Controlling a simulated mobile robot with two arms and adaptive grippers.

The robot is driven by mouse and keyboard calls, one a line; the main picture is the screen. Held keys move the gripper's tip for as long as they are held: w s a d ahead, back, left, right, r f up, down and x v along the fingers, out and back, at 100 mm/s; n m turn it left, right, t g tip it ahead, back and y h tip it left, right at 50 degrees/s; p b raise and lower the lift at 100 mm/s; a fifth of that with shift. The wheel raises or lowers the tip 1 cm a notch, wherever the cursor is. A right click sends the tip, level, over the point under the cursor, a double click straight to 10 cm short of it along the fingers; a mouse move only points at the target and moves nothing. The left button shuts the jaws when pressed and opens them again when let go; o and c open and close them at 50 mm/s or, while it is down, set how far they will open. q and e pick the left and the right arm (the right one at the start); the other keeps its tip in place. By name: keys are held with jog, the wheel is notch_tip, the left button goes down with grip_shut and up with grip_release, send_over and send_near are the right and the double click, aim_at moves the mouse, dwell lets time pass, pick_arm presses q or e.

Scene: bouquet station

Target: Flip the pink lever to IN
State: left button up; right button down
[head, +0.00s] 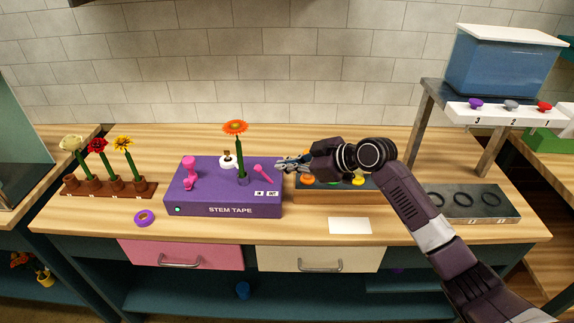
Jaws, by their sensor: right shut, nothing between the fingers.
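The purple stem tape box (222,199) stands on the wooden counter with "STEM TAPE" on its front. The pink lever (263,173) is on its right part and slants, with its upper end to the left. Two small white labels (266,193) sit in front of it, too small to read surely. An orange flower (236,128) stands upright in the box, left of the lever. My right gripper (279,164) is shut and empty, close to the right of the lever; I cannot tell whether it touches. My left gripper is not in view.
A pink fitting (189,173) and a white tape roll (228,162) are on the box. A purple tape ring (144,218) lies in front. A rack of several flowers (110,187) stands left. A white card (349,225) lies in front.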

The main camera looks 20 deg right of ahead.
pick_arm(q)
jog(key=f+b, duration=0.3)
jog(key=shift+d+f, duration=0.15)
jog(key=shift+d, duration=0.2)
pick_arm(e)
jog(key=v, duration=0.9)
jog(key=shift+r, duration=0.5)
jog(key=shift+s, duration=0.15)
